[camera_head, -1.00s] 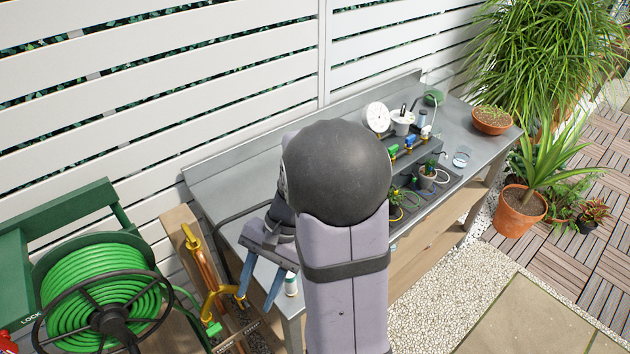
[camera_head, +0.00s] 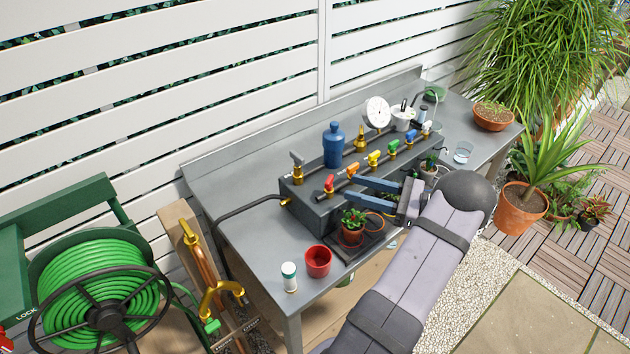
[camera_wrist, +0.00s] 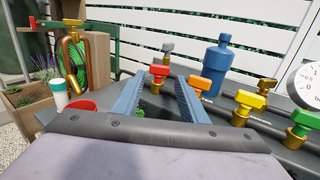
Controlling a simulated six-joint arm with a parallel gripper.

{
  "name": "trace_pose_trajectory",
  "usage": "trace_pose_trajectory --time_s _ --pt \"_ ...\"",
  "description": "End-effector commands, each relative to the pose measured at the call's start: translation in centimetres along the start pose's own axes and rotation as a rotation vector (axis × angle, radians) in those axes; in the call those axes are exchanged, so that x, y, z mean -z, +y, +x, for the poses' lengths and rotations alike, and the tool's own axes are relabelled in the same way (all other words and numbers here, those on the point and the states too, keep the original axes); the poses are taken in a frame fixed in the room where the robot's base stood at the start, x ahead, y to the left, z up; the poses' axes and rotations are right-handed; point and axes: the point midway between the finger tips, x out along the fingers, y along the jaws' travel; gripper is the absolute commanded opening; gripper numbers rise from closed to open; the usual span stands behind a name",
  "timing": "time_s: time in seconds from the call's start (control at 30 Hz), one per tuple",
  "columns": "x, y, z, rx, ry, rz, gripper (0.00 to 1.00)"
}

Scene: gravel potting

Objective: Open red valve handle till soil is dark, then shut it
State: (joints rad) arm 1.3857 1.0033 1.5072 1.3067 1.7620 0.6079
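The red valve handle (camera_head: 329,181) is nearest on the row of coloured valves along the grey manifold box. In the wrist view it (camera_wrist: 160,71) appears between my fingertips, beyond them. My gripper (camera_head: 355,189) is open and empty, its two blue fingers pointing left toward the valves. In the wrist view, the gripper (camera_wrist: 161,76) has a clear gap between its fingers. It is apart from the red handle as far as I can tell. A small potted plant (camera_head: 353,222) stands in front of the box; its soil is mostly hidden by leaves and its shade cannot be told.
An orange handle (camera_head: 351,169) and a yellow handle (camera_head: 374,157) follow the red one closely. A blue bottle (camera_head: 333,145) stands behind. A red cup (camera_head: 318,262) and a white bottle (camera_head: 289,280) stand at the front left. The bench's left part is clear.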

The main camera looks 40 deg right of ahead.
Motion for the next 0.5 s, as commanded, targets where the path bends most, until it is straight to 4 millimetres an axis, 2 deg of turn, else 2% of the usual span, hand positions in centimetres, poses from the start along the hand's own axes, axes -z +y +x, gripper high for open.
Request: trace_pose_trajectory --time_s 0.27,0.5 --pt "-0.1 0.1 0.9 -0.004 0.001 -0.002 0.39" --pt "-0.4 0.1 4.0 -0.007 0.001 0.0 0.39"
